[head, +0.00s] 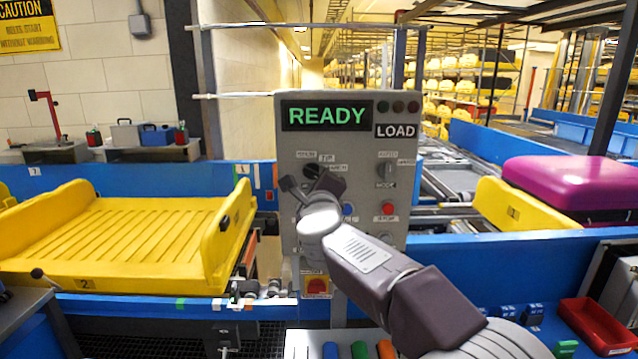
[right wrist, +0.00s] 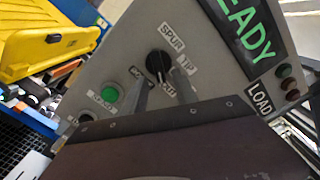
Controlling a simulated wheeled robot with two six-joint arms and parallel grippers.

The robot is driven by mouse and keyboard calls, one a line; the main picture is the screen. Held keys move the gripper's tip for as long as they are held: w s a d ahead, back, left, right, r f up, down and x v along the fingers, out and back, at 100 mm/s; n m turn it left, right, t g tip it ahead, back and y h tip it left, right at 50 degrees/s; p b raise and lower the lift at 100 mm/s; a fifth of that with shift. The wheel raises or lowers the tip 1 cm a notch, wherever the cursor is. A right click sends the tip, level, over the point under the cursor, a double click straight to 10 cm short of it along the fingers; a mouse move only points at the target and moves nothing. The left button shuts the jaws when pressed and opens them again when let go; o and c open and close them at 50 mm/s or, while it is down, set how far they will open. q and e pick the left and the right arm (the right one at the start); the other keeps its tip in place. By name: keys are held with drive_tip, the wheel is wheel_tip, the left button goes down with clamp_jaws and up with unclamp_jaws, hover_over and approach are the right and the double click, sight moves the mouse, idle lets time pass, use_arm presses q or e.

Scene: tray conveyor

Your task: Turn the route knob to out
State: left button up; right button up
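The route knob (right wrist: 157,63) is a black rotary knob on the grey control panel (right wrist: 110,72). In the right wrist view, labels reading SPUR and TIP stand near it; the labels below are partly covered by my fingers. Its pointer direction is hard to make out. My right gripper (right wrist: 162,83) is open, with one finger on either side of the knob's lower part; contact cannot be told. In the head view the knob (head: 311,170) is partly hidden by my right gripper (head: 308,182). My left gripper is not in view.
The panel display (head: 327,115) reads READY, with a LOAD plate (head: 396,131) beside it. A mode knob (head: 386,170) and red button (head: 388,208) sit to the right. A green button (right wrist: 110,93) is near my fingers. A yellow tray (head: 120,245) stands left.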

drive_tip(key=s+b, duration=0.2)
drive_tip(key=s, duration=0.7)
